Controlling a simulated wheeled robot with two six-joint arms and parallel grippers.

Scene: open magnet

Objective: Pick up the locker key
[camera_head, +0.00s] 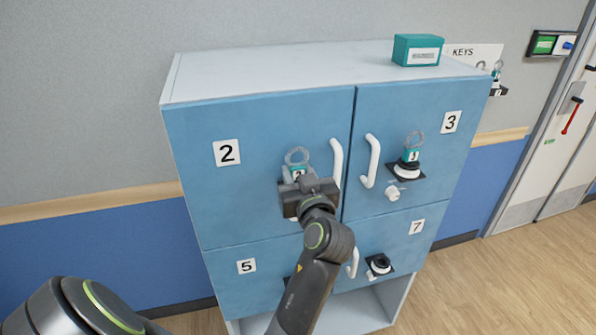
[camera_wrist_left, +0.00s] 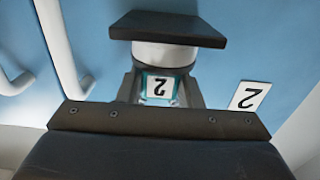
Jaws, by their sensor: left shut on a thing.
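The key with a teal-edged tag numbered 2 (camera_head: 298,174) and a grey ring is at the door of locker 2 (camera_head: 240,190). My left gripper (camera_head: 300,184) is shut on this key, close to the door. In the left wrist view the tag (camera_wrist_left: 160,87) shows between the two fingers (camera_wrist_left: 160,92), beside a white round piece (camera_wrist_left: 165,56) and a black plate (camera_wrist_left: 168,28). In the head view my gripper hides most of that mount. I cannot tell whether the key still touches it. My right gripper is not in view.
A similar key tagged 3 (camera_head: 411,155) sits on a black-plated mount on locker 3. White door handles (camera_head: 336,165) (camera_head: 372,162) stand out beside my gripper. A teal box (camera_head: 418,50) is on top of the cabinet. A KEYS board (camera_head: 463,53) hangs on the wall behind, at right.

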